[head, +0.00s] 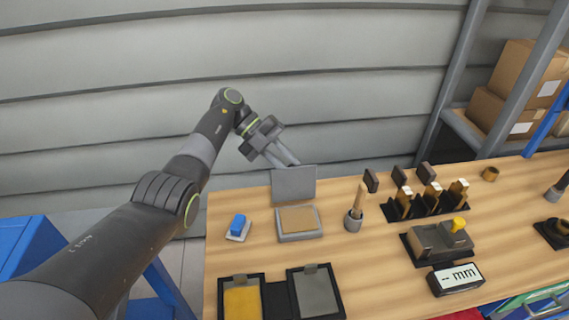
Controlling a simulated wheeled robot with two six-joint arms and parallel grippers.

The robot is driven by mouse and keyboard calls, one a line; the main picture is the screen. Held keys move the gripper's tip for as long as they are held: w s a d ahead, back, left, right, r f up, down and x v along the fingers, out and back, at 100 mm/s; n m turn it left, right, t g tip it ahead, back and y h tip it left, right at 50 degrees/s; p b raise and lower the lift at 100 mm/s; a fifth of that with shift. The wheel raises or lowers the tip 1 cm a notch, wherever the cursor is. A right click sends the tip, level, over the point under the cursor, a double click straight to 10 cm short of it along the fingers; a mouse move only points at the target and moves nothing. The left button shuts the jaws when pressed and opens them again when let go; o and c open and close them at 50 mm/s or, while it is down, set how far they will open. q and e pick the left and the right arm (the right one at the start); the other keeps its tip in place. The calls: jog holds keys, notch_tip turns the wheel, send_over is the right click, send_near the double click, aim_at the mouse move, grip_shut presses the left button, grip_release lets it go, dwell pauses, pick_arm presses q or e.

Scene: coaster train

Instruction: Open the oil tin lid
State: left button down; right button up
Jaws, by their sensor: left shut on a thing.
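The oil tin (300,236) is a shallow grey box with a tan pad inside, standing on the wooden table. Its grey lid (293,184) stands upright at the tin's back edge, so the tan inside is uncovered. My left gripper (288,162) is at the lid's top edge and shut on it, with the fingertips partly hidden behind the lid. My right gripper is not in view.
A blue block on a small tray (238,228) is left of the tin. A cup with a wooden-handled brush (353,222) is to the right. Two dark trays (314,292) lie in front. Racked stamps (430,203) and a gauge display (456,279) stand further right.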

pick_arm(q)
jog(key=shift+f, duration=0.1)
jog(key=c, duration=1.4)
grip_release()
jog(key=shift+c, duration=0.2)
jog(key=shift+o, duration=0.6)
jog(key=b+v, duration=0.3)
jog(key=v, duration=0.4)
jog(key=shift+a, duration=0.2)
jog(key=shift+w, duration=0.1)
